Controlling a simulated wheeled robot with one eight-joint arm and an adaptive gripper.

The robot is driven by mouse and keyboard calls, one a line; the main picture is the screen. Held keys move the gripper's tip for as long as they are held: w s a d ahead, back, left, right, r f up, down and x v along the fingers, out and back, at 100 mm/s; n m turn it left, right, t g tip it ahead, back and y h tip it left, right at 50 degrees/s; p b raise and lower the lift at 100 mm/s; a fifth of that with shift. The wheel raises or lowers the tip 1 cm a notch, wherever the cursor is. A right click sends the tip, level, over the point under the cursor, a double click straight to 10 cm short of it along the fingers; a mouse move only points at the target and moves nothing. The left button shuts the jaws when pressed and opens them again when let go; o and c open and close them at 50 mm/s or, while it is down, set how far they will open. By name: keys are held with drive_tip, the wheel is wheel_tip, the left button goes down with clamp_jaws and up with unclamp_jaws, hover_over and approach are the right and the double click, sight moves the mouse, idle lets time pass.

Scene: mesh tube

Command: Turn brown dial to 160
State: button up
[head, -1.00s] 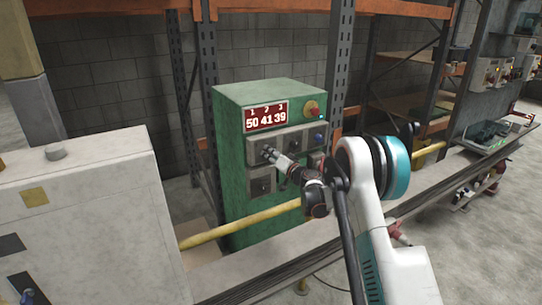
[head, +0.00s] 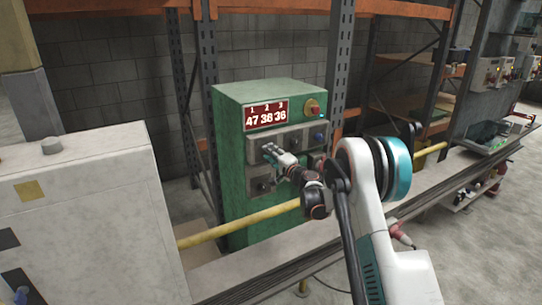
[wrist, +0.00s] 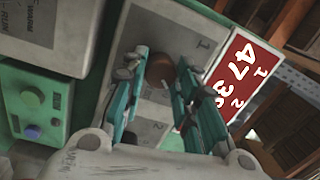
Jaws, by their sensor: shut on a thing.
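The brown dial (wrist: 159,72) sits on the grey plate marked 1 and shows between my fingertips in the wrist view. My gripper (wrist: 157,78) is shut on the dial, one teal finger on each side, and the fingers hide part of it. In the head view my gripper (head: 270,152) reaches the upper left plate of the green cabinet (head: 236,185), and the dial itself is hidden there. The red display (head: 265,117) above reads 47, 38 and 36 under the numbers 1, 2 and 3.
A blue knob (head: 319,137) and a red button on yellow (head: 313,106) are on the cabinet's right side. A yellow rail (head: 240,223) crosses in front. A pale cabinet (head: 85,215) stands at left. A green box with knobs (wrist: 35,105) shows in the wrist view.

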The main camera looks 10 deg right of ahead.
drive_tip(key=shift+m, duration=0.7)
drive_tip(key=o, duration=1.1)
drive_tip(key=shift+f, duration=0.1)
drive_tip(key=shift+c, duration=0.2)
drive_tip(key=v, duration=1.2)
